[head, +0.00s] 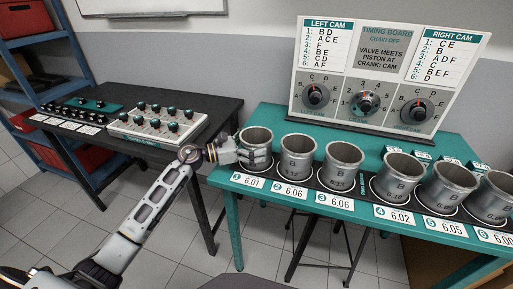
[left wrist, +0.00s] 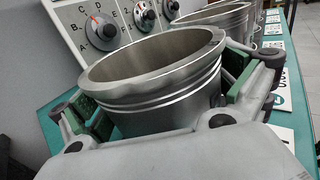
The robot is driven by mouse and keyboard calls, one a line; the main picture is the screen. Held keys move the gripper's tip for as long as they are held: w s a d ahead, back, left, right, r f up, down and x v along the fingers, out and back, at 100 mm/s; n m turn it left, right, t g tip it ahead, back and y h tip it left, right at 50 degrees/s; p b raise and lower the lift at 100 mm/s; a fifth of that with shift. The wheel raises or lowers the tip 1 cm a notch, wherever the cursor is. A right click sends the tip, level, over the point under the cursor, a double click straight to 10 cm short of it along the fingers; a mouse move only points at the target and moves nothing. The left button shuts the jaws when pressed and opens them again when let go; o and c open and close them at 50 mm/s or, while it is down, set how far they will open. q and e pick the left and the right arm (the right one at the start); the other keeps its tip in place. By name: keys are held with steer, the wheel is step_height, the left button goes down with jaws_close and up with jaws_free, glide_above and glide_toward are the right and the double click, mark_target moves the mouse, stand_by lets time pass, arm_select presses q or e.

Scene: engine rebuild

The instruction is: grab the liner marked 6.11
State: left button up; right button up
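Several grey metal liners stand in a row on the teal table. My left gripper (head: 252,154) is at the leftmost liner (head: 257,139), behind the card 6.01 (head: 247,180). In the left wrist view its spread fingers (left wrist: 172,108) lie on both sides of this upright liner (left wrist: 160,75), green pads close to its wall. I cannot tell whether the pads press on it. The other cards read 6.06 (head: 290,190), 6.06 (head: 334,201), 6.02 (head: 394,216), 6.05 (head: 445,226) and 6.00 (head: 494,237). I cannot read 6.11 anywhere; small marks on the liners are blurred. My right gripper is out of view.
The timing board (head: 385,75) with three dials stands behind the row. The second liner (head: 298,157) stands close to the right of the gripped-at one. A black table (head: 222,112) on the left carries a tray of small parts (head: 158,124). A blue shelf (head: 52,40) stands beyond it.

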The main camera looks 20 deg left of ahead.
arm_select(q)
steer(key=c, duration=0.9)
steer(key=shift+o, duration=0.2)
steer(key=shift+r, duration=0.2)
steer(key=shift+r, duration=0.65)
step_height(320, 180, up, 8)
steer(key=p, duration=0.1)
steer(key=shift+r, duration=0.2)
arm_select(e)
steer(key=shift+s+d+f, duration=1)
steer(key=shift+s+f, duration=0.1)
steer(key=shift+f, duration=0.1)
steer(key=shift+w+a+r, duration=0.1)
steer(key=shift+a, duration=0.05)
